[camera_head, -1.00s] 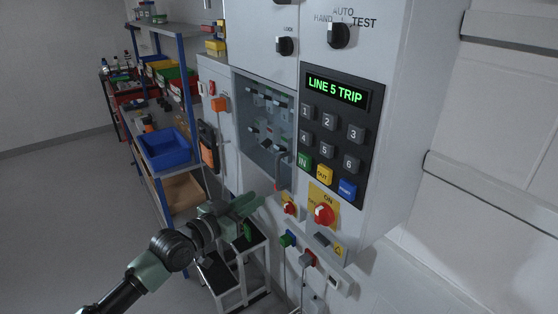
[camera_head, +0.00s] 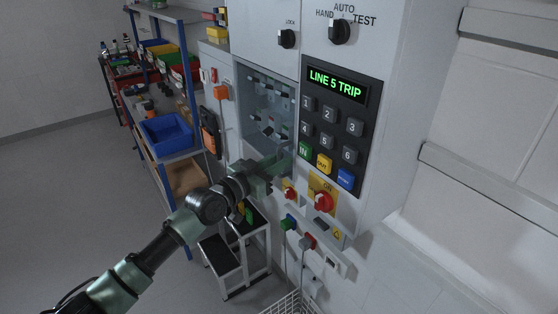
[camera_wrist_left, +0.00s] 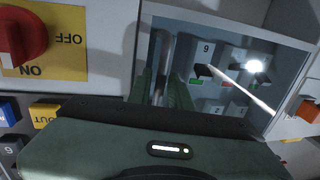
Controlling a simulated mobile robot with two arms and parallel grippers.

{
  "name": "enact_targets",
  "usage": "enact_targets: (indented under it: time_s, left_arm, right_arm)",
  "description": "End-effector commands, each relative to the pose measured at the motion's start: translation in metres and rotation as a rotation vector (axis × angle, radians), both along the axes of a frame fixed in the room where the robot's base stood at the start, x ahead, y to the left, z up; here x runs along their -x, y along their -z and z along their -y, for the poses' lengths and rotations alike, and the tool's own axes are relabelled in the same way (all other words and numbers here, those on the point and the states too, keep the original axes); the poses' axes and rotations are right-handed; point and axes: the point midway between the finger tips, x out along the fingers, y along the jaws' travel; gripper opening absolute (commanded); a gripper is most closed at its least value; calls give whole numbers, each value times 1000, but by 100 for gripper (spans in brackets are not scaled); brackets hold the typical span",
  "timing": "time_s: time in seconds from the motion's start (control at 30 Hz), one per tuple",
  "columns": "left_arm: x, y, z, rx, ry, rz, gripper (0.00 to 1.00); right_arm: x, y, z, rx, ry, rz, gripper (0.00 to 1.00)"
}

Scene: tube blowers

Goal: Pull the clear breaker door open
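The clear breaker door (camera_head: 264,88) covers a recessed window of breakers left of the keypad and looks closed. My left gripper (camera_head: 280,163) is at the lower right part of this door and hides its grey handle in the head view. In the left wrist view the clear door (camera_wrist_left: 285,50) shows breakers behind it. A grey upright bar, probably the handle, stands close to the green fingers there. I cannot tell whether the fingers grip it, or how far apart they are. My right gripper is in neither view.
The keypad panel (camera_head: 328,128) is close to the right of the door. Red rotary switches, including one on a yellow plate (camera_head: 322,202), sit just below. A step stool (camera_head: 222,262) and a wire basket (camera_head: 290,304) stand below. Shelves with a blue bin (camera_head: 166,135) are at left.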

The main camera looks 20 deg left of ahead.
Motion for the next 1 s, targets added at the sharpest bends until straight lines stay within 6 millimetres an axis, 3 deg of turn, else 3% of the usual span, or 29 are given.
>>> enact_targets:
  time_s: [0.07, 0.13, 1.0]
  left_arm:
    - [0, 0, 0, 0, 0, 0, 20]
    - [0, 0, 0, 0, 0, 0, 0]
    - [0, 0, 0, 0, -1, 1, 0]
  right_arm:
    - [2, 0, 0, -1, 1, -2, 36]
    - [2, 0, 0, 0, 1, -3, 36]
    - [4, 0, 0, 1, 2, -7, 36]
